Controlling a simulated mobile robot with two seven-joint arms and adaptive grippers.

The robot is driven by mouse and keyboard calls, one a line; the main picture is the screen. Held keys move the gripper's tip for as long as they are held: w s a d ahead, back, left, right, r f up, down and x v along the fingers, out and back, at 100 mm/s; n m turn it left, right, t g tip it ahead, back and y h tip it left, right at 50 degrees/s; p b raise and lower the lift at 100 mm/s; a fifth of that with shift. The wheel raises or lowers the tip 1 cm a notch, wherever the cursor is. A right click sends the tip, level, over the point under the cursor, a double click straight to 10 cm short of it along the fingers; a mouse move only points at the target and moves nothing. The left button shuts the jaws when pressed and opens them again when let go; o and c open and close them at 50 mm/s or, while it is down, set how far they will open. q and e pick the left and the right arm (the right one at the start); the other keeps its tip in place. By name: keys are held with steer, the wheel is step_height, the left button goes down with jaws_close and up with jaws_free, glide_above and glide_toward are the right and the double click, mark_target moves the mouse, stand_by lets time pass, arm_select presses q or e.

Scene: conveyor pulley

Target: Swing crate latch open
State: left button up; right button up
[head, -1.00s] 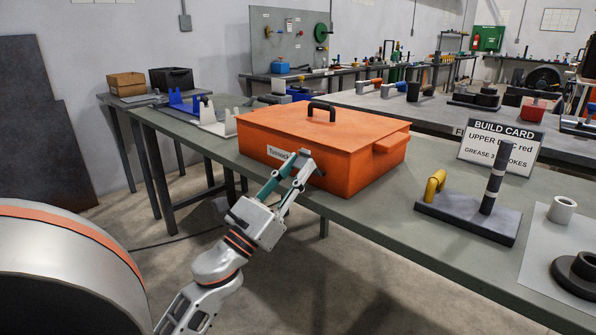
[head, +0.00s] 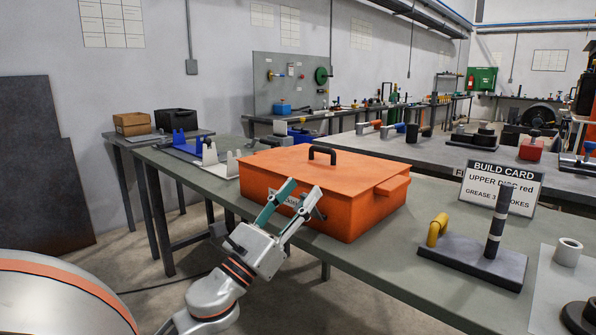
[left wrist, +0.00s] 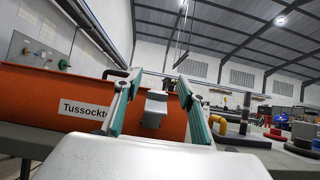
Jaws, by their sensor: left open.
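The orange crate (head: 365,215) stands closed on the grey-green bench, with a black handle (head: 322,151) on its lid. Its front face carries a white label, partly covered by my fingers in the head view and reading "Tussock…" in the left wrist view (left wrist: 85,110). A grey latch block (left wrist: 154,110) on the front face shows between my fingers in the left wrist view. My left gripper (head: 304,190) is open in front of that face, its fingers on either side of the latch. I cannot tell whether they touch it. My right gripper is out of view.
A dark base with a yellow handle (head: 437,230) and a black post (head: 496,222) stands right of the crate, before the build card (head: 500,186). White and blue brackets (head: 215,160) stand to its left.

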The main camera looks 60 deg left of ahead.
arm_select(q)
steer(key=shift+r, duration=2.95)
steer(key=shift+r, duration=0.1)
